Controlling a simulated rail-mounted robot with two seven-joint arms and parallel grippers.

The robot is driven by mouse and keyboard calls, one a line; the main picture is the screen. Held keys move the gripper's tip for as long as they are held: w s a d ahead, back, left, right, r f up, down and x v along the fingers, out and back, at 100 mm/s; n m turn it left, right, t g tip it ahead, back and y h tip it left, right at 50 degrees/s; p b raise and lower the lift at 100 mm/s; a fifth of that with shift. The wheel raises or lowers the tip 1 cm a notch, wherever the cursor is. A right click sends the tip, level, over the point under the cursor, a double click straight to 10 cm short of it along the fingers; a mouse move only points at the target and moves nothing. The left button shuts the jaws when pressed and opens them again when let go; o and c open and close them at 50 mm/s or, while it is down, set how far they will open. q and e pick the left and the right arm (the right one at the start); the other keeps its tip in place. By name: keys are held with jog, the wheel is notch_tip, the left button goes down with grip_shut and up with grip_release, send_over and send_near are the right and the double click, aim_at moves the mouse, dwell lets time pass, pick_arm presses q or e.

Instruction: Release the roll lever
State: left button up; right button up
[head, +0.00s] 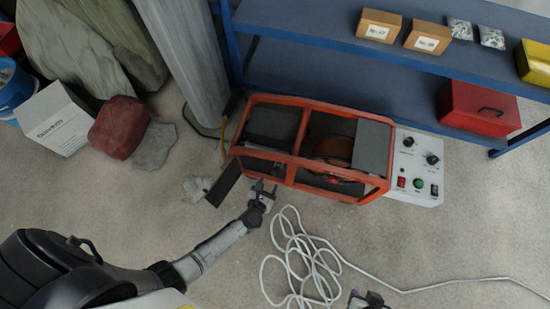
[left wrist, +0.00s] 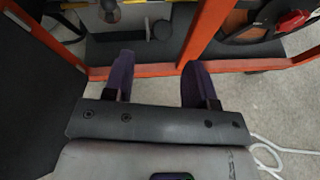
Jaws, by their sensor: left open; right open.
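The orange-framed machine (head: 292,161) stands on the floor in front of the shelf, with a brown wire spool (head: 333,147) inside. My left gripper (head: 262,186) is open and empty at the machine's lower left front. In the left wrist view its two fingers (left wrist: 158,72) point at the orange frame (left wrist: 203,35), with nothing between them. Past the frame a small rounded grey part (left wrist: 110,11) and a dark round knob (left wrist: 162,30) show; I cannot tell which is the roll lever. My right gripper (head: 369,301) is open at the bottom edge, partly cut off.
A dark open panel (head: 223,183) stands just left of my left gripper; it also fills the left of the wrist view (left wrist: 35,100). A white control panel (head: 416,168) adjoins the machine's right. A white cable (head: 300,260) lies coiled on the floor. The floor at lower right is mostly clear.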

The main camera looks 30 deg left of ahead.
aim_at(273, 175)
pick_arm(q)
jog(key=b+x, duration=0.3)
jog(key=x, duration=0.5)
jog(key=shift+w+f, duration=0.15)
jog(key=shift+w, duration=0.1)
grip_shut()
